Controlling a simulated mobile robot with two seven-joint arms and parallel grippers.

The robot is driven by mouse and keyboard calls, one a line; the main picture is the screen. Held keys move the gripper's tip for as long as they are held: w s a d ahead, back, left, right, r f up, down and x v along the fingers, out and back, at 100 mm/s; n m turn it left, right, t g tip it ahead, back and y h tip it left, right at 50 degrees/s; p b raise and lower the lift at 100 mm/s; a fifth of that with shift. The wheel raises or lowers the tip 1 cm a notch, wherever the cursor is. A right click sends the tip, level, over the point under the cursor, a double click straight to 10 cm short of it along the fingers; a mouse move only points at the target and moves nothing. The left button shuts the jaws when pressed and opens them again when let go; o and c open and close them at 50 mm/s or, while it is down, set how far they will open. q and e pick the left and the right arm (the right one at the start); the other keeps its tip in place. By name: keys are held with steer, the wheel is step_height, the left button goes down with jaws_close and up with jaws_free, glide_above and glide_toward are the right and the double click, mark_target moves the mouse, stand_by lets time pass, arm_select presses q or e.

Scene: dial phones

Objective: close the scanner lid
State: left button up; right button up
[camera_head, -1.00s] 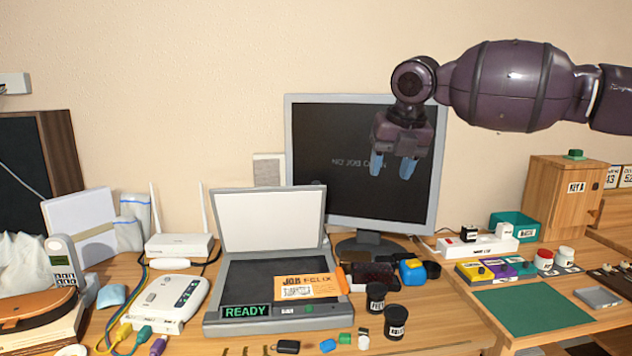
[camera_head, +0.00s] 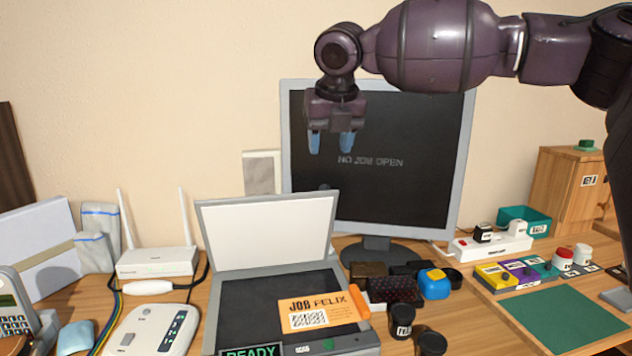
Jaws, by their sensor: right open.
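The scanner (camera_head: 235,310) stands on the desk, with a dark bed and a display reading READY at its front edge. Its lid (camera_head: 268,231) is raised at the back, its white inner side facing me. An orange card marked JOB FELIX (camera_head: 322,312) lies on the right part of the bed. My right gripper (camera_head: 331,143) is open and empty, blue fingers pointing down. It shows above the lid's top right corner, in front of the monitor (camera_head: 405,150). My left gripper is not in view.
Behind the scanner stand the monitor and a white router (camera_head: 157,261) with two antennas. Dark jars (camera_head: 402,318) and small boxes crowd the scanner's right side. A green mat (camera_head: 565,320) lies farther right. The air above the scanner bed is clear.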

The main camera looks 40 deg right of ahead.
mark_target(325, 186)
steer(key=b+x, duration=0.2)
steer(key=x, duration=0.7)
steer(key=shift+s+f, duration=0.15)
steer(key=shift+w+d+f, duration=0.15)
steer(key=shift+w+f, duration=0.1)
steer(key=shift+f, duration=0.2)
steer(key=c, duration=0.8)
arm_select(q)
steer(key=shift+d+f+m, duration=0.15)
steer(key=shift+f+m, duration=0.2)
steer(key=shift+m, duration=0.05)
arm_select(e)
jaws_close()
